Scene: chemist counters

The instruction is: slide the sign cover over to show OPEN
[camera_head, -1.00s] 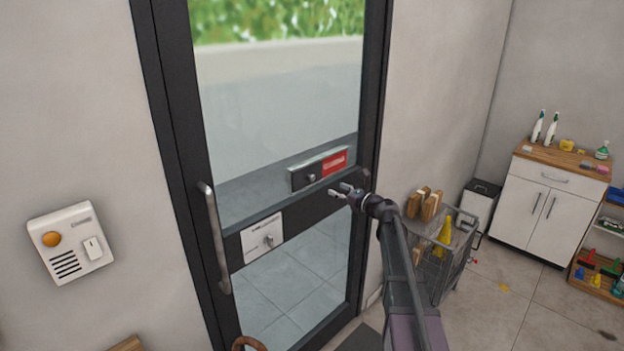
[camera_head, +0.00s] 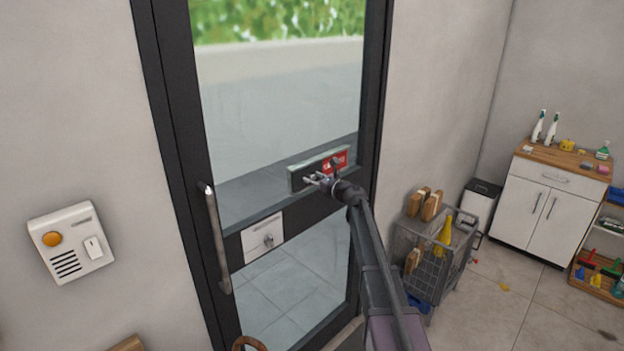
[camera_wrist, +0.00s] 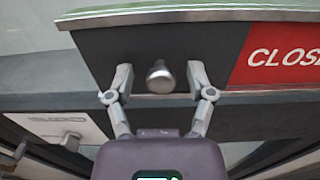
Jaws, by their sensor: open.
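The sign (camera_head: 305,175) is a flat bar on the glass door, with a dark cover on its left part and a red panel (camera_head: 336,161) on its right. In the wrist view the red panel (camera_wrist: 281,55) shows white letters reading "CLOS", cut off by the frame edge. The dark cover (camera_wrist: 105,50) carries a round metal knob (camera_wrist: 160,78). My gripper (camera_wrist: 160,80) is open, with one finger on each side of the knob and a gap showing on both sides. In the head view my gripper (camera_head: 316,180) is in front of the cover.
The door has a long vertical handle (camera_head: 216,240) and a white lock plate (camera_head: 263,238) below the sign. A white intercom (camera_head: 70,240) is on the left wall.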

